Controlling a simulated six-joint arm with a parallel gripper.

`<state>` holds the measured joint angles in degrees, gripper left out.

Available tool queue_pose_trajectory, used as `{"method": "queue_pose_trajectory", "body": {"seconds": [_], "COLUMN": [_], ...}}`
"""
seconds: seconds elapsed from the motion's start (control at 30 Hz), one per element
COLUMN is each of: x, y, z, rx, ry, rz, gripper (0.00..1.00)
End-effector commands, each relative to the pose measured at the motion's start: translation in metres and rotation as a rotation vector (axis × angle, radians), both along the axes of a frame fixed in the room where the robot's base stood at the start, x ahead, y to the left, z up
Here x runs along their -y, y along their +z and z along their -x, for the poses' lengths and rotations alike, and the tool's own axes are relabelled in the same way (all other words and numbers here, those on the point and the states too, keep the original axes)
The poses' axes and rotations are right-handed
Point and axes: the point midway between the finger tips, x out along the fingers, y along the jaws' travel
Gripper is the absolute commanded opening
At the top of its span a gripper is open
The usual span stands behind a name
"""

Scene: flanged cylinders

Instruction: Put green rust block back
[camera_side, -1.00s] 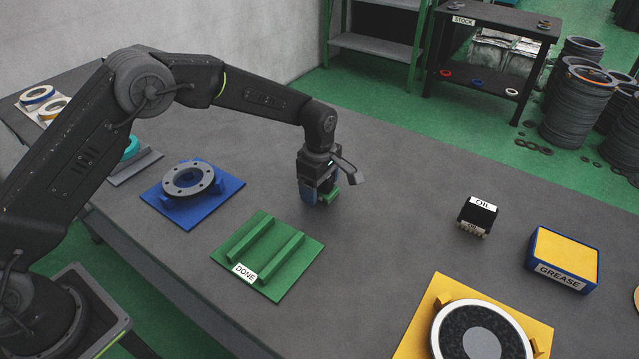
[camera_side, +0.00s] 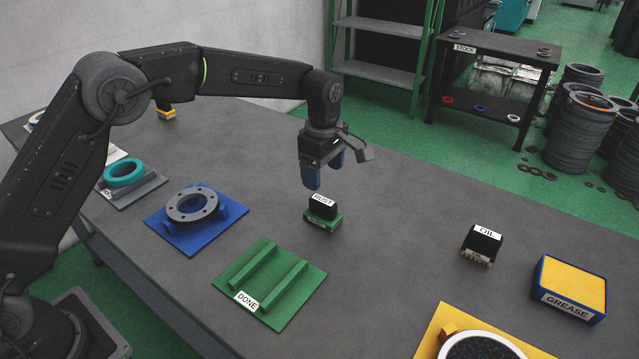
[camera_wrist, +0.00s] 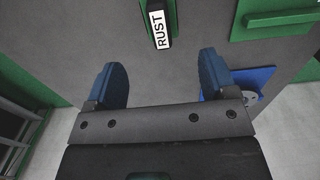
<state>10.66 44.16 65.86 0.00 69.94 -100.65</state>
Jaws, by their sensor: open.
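The green rust block (camera_side: 322,214) has a green base and a black top with a white RUST label. It stands upright on the grey table, behind and right of the green DONE plate (camera_side: 268,284). It also shows in the wrist view (camera_wrist: 158,27), beyond the fingertips. My gripper (camera_side: 325,172) is open and empty, with blue fingers. It hangs above the block, clear of it. Both fingers show apart in the wrist view (camera_wrist: 162,75), with only table between them.
A blue plate (camera_side: 158,228) with a grey flange stands left of the DONE plate. The OIL block (camera_side: 482,244) and the GREASE box (camera_side: 569,287) stand to the right. A yellow plate (camera_side: 428,322) with a round part lies at the front right. The table around the rust block is clear.

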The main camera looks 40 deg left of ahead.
Motion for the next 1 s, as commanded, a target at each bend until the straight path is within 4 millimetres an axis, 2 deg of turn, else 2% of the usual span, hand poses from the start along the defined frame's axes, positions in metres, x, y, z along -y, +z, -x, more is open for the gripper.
{"method": "queue_pose_trajectory", "body": {"seconds": [0.3,0.37,0.47,0.57,0.7,0.83,1.0], "x": [-0.002,-0.005,-0.015,-0.029,-0.048,-0.064,-0.082], "y": [0.010,0.020,0.048,0.082,0.120,0.144,0.155], "z": [0.002,0.007,0.023,0.050,0.098,0.147,0.215], "rx": [0.005,0.019,0.053,0.102,0.175,0.238,0.310], "ry": [-0.014,-0.046,-0.146,-0.297,-0.526,-0.737,-1.010], "rz": [0.001,0.003,0.005,0.000,-0.025,-0.067,-0.149], "gripper": [0.78,0.78,0.78,0.78,0.78,0.78,0.78]}}
